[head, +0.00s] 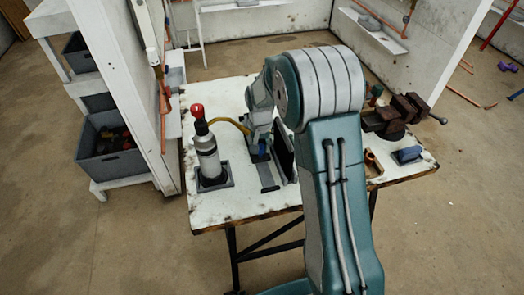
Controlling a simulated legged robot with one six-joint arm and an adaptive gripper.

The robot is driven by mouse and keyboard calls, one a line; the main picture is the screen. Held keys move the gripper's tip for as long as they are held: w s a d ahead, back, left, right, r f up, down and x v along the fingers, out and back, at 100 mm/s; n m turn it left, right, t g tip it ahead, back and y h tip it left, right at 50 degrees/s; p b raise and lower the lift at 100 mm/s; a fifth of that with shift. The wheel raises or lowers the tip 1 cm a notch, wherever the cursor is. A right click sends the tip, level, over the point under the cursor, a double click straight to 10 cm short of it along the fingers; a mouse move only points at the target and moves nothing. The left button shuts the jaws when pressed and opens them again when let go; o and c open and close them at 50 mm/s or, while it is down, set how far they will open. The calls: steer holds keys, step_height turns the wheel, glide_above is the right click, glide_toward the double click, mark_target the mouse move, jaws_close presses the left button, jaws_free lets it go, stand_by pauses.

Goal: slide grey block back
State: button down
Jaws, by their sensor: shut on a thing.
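My arm reaches over the white worktable (240,214), and my gripper (260,153) is low over the tabletop, just behind a dark grey flat strip (267,178). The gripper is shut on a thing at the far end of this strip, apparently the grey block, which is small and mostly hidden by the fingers. A dark upright panel (285,158) stands just right of the gripper. A bit of blue shows at the fingers; I cannot tell what it belongs to.
A white cylinder with a red top (206,150) stands left of the gripper, with a yellow hose (232,122) beyond it. A rusty vise (397,115) and a blue block (408,155) are at the right. A white partition (115,75) rises at the table's left.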

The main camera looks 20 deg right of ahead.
steer(key=shift+f, duration=0.15)
steer(key=shift+c, duration=1.6)
jaws_free()
step_height(320, 180, up, 12)
steer(key=shift+a, duration=0.1)
